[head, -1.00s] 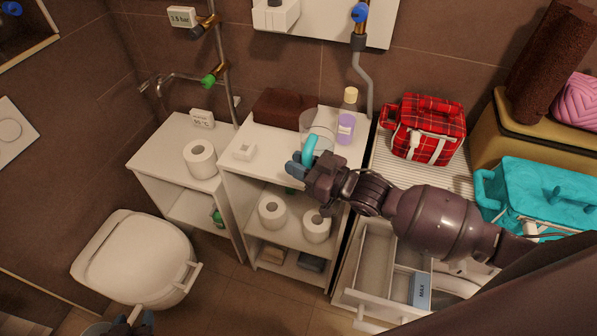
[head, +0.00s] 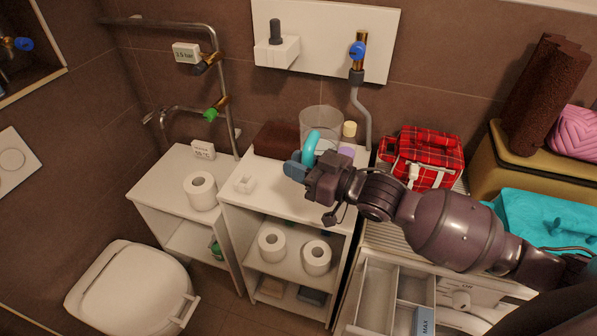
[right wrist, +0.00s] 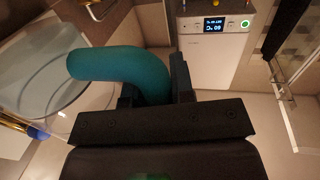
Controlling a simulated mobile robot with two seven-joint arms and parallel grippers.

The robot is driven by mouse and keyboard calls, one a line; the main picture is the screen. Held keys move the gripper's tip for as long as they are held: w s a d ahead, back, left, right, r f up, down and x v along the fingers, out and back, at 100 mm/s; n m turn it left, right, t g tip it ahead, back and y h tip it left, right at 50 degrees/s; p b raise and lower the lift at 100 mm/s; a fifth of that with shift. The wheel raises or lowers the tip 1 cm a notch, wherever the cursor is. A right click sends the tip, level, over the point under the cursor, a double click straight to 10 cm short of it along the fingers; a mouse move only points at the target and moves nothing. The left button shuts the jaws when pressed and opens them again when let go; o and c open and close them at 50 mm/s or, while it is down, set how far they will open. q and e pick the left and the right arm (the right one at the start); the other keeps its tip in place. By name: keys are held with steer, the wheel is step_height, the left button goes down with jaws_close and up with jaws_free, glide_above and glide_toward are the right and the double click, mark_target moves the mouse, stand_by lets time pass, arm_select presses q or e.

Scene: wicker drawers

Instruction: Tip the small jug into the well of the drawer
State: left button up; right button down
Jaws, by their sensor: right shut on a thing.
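The small jug (head: 322,122) is a clear cup with a turquoise handle (head: 311,147). My right gripper (head: 304,166) is shut on that handle and holds the jug, roughly upright, above the white shelf unit. In the right wrist view the handle (right wrist: 125,70) runs into the jaws and the clear jug wall (right wrist: 45,80) is at the left. I cannot tell whether it holds liquid. The open white drawer (head: 373,292) is at the bottom, below my right forearm, with divided compartments and a blue MAX tab (head: 423,322). My left gripper is out of view.
A brown box (head: 275,138) and a bottle with a cream cap (head: 349,129) stand beside the jug. A red plaid bag (head: 425,155) and a turquoise case (head: 545,220) are to the right. A grey pipe (head: 364,110) runs up the wall behind.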

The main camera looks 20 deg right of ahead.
steer(key=shift+r, duration=0.7)
